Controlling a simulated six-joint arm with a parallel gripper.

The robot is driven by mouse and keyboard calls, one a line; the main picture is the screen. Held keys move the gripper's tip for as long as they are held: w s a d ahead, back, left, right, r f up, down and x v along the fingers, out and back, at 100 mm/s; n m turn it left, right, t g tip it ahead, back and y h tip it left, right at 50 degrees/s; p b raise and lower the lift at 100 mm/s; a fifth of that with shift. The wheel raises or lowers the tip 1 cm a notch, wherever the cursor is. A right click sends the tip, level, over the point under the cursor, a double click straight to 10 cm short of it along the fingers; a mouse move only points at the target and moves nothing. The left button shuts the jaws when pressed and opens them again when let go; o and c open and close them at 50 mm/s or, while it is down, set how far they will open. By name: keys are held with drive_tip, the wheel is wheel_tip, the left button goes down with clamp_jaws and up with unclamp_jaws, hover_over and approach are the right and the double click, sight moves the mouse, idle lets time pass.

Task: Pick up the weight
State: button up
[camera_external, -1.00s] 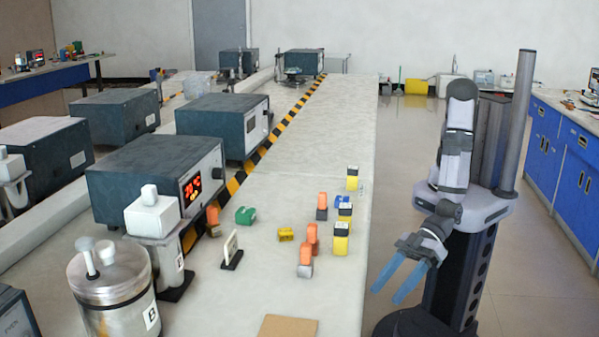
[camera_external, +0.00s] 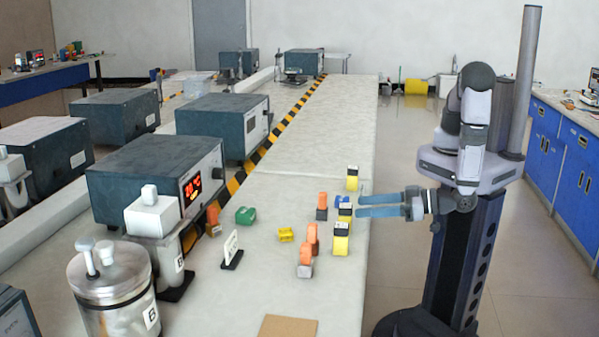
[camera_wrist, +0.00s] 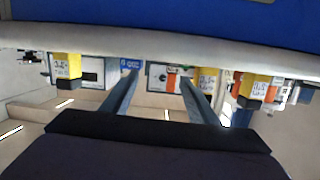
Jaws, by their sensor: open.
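Several small coloured blocks stand on the pale bench; I cannot tell for sure which one is the weight. In the wrist view, which looks upside down, the blue block (camera_wrist: 131,63) and yellow blocks (camera_wrist: 66,66) lie beyond the fingertips.
A grey instrument (camera_external: 150,180) with a red display stands on the bench's left. A metal canister (camera_external: 115,290) and a small white sign (camera_external: 231,247) are nearer the camera. A brown board (camera_external: 288,327) lies at the front.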

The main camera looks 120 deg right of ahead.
sight(345, 199)
drive_tip(key=s+d+g, duration=0.1)
drive_tip(key=d, duration=0.1)
drive_tip(key=s+d+m+g+h, duration=0.1)
drive_tip(key=s+d, duration=0.1)
drive_tip(key=shift+r+m, duration=0.15)
drive_tip(key=shift+m, duration=0.15)
drive_tip(key=shift+p+x, duration=1.1)
drive_tip(key=shift+x, duration=2.5)
drive_tip(key=shift+w+a, duration=0.1)
clamp_jaws()
